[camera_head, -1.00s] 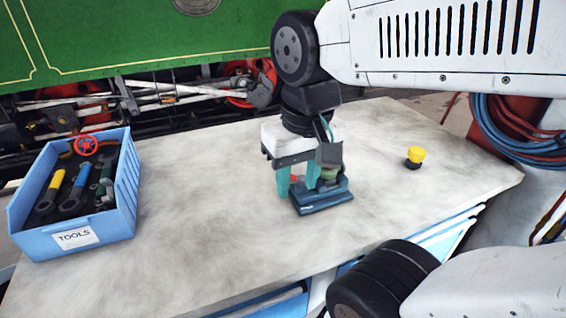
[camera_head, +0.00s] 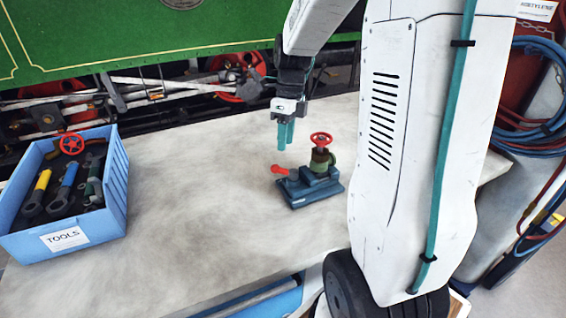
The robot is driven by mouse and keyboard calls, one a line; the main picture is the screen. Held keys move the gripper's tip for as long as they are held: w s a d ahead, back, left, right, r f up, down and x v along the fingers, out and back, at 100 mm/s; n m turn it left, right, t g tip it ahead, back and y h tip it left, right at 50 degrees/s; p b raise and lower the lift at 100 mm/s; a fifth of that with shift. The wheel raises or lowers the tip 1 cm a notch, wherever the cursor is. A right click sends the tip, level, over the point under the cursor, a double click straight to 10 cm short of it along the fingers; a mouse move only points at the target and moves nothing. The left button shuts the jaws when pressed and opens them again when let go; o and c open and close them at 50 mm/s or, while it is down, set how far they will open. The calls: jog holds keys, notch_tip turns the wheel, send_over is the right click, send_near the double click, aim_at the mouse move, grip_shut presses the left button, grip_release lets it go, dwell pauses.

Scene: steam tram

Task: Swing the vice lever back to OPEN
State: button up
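The blue vice (camera_head: 318,190) stands on the workbench (camera_head: 215,190). Its red lever (camera_head: 280,170) sticks out from the left end of the vice. An olive-green valve body (camera_head: 322,160) with a red handwheel (camera_head: 321,138) stands upright at the vice's jaws. My gripper (camera_head: 286,148), with teal fingers pointing down, hangs above the bench, up and to the left of the vice, apart from the lever and the valve. Nothing shows between the fingers. They appear close together from this side, and their opening cannot be judged. No OPEN marking is readable.
A blue TOOLS bin (camera_head: 65,238) with several tools and a red handwheel (camera_head: 72,143) stands at the bench's left. My arm covers the bench's right part. The bench between bin and vice is clear. The green tram (camera_head: 120,35) stands behind; hoses (camera_head: 535,110) hang at right.

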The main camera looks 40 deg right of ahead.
aim_at(284, 171)
jog(key=f, duration=0.2)
jog(key=a+f, duration=0.1)
jog(key=f, duration=0.4)
jog(key=shift+s+a+f, duration=0.15)
jog(key=shift+s+f, duration=0.05)
jog(key=shift+s, duration=0.15)
grip_shut()
